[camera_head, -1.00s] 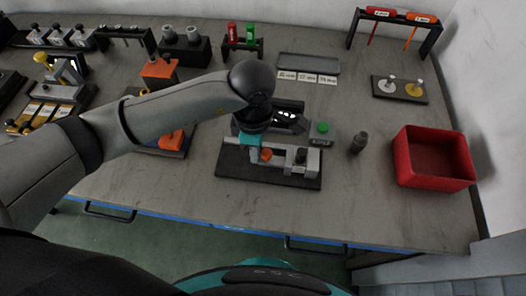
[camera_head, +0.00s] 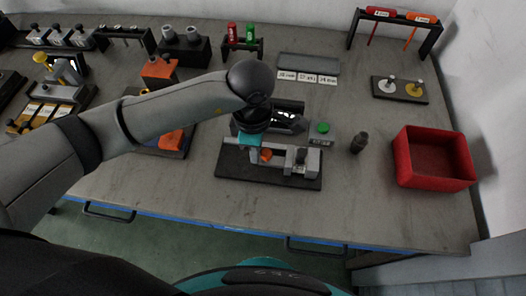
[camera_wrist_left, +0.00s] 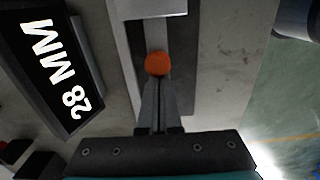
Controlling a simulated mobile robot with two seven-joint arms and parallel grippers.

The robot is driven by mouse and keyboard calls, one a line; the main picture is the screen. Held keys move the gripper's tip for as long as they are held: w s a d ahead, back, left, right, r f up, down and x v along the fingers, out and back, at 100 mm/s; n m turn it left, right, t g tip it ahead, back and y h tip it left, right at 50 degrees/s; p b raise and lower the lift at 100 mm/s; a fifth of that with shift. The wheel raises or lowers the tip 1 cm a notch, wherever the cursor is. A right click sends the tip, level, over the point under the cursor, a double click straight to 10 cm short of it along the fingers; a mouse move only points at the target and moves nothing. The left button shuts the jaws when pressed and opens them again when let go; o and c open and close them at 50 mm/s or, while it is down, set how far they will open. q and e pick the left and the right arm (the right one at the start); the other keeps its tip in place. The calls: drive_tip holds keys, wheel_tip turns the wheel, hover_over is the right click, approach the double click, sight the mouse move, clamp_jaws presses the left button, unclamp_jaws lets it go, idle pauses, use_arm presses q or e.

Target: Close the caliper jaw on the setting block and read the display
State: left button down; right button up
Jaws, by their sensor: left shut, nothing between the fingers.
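The caliper (camera_head: 278,158) is a grey bar fixture with an orange knob (camera_head: 266,155), on a black base plate (camera_head: 235,170). In the left wrist view the orange knob (camera_wrist_left: 157,63) sits on the grey rail. My left gripper (camera_wrist_left: 158,105) is shut and empty, its fingertips at the near side of the knob; whether they touch it I cannot tell. In the head view my wrist hides part of the caliper. The black display (camera_wrist_left: 55,65) reads "28 MM"; in the head view its digits (camera_head: 285,115) are too small to read. I cannot clearly pick out the setting block.
A green button (camera_head: 323,127) is right of the display. A dark grey cylinder (camera_head: 359,142) and a red bin (camera_head: 433,158) stand further right. Label cards (camera_head: 307,77) lie behind. An orange fixture (camera_head: 160,72) stands left, behind my arm. The bench front is clear.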

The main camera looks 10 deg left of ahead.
use_arm(q)
drive_tip(key=shift+a, duration=0.2)
drive_tip(key=shift+a+r, duration=0.1)
drive_tip(key=shift+r, duration=0.1)
wheel_tip(320, 180, up, 8)
drive_tip(key=p, duration=0.5)
drive_tip(key=shift+f, duration=0.15)
drive_tip(key=shift+a, duration=0.1)
idle(0.5)
